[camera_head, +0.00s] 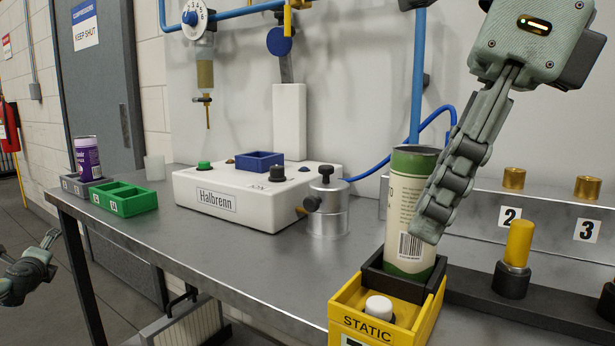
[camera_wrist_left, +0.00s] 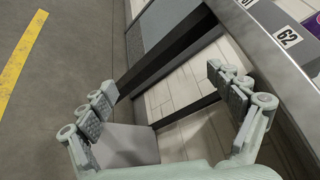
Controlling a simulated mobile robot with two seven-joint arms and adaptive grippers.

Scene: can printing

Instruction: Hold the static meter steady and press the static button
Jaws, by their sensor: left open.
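The yellow static meter (camera_head: 343,303), labelled STATIC, sits at the front edge of the bench. Its white button (camera_head: 379,306) is uncovered and nothing touches it. A tall white and green can (camera_head: 404,205) stands upright in the meter's black holder (camera_head: 372,272). My right gripper (camera_head: 432,226) hangs down at the can's right side, its fingers overlapping the can in view; whether they touch it or are parted is unclear. My left gripper (camera_head: 50,250) is far left, off the bench. In the left wrist view it is open and empty (camera_wrist_left: 165,105), above the floor.
A white Halbrenn box (camera_head: 215,197) with knobs stands mid-bench, beside a metal canister (camera_head: 328,210). Green (camera_head: 125,198) and grey trays, the grey one with a purple can (camera_head: 87,158), are at the left end. A black rack (camera_head: 545,306) lies right of the meter. The bench front-left is clear.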

